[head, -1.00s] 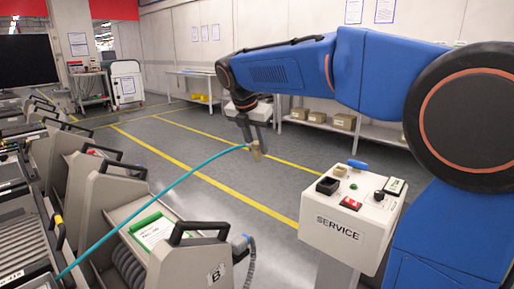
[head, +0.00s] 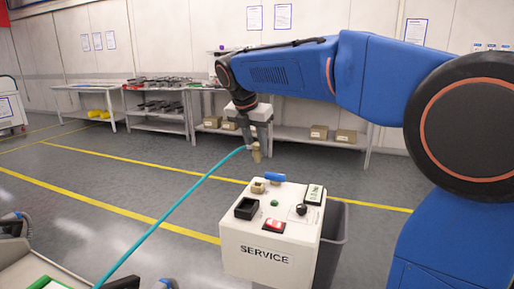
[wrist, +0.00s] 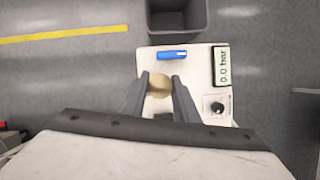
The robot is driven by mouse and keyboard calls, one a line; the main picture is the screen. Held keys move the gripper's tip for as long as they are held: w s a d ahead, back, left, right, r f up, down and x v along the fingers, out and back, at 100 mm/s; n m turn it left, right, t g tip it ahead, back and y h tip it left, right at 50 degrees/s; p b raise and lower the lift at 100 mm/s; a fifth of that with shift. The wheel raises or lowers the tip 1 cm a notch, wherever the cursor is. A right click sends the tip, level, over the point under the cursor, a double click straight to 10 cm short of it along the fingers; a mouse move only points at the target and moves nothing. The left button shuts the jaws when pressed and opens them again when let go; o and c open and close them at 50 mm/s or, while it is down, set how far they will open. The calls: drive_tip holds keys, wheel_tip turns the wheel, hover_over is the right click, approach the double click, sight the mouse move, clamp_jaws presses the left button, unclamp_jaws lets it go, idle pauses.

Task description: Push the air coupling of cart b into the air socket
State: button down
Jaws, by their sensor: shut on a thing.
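My gripper (head: 252,143) is shut on the brass-coloured air coupling (head: 257,157) at the end of a teal hose (head: 180,207). The hose runs down to the lower left. In the wrist view the coupling (wrist: 159,86) shows as a round yellowish end between the two grey fingers. It is held in the air, apart from the white service box (head: 262,234). A small tan fitting (head: 258,187), which looks like the air socket, stands on the box's top, below the coupling in the head view. In the wrist view I cannot make out this socket.
The box top carries a blue lever (head: 274,177), a black square holder (head: 246,208), a red switch (head: 273,225), a black knob (head: 301,209) and a display (wrist: 222,66) reading 0.0 bar. A grey bin (head: 331,240) stands behind it. Cart parts edge the lower left.

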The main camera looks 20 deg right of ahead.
sight(256, 161)
drive_tip(key=shift+d+f, duration=0.15)
drive_tip(key=shift+f, duration=3.5)
drive_tip(key=shift+f, duration=1.15)
drive_tip(key=c, duration=1.3)
unclamp_jaws()
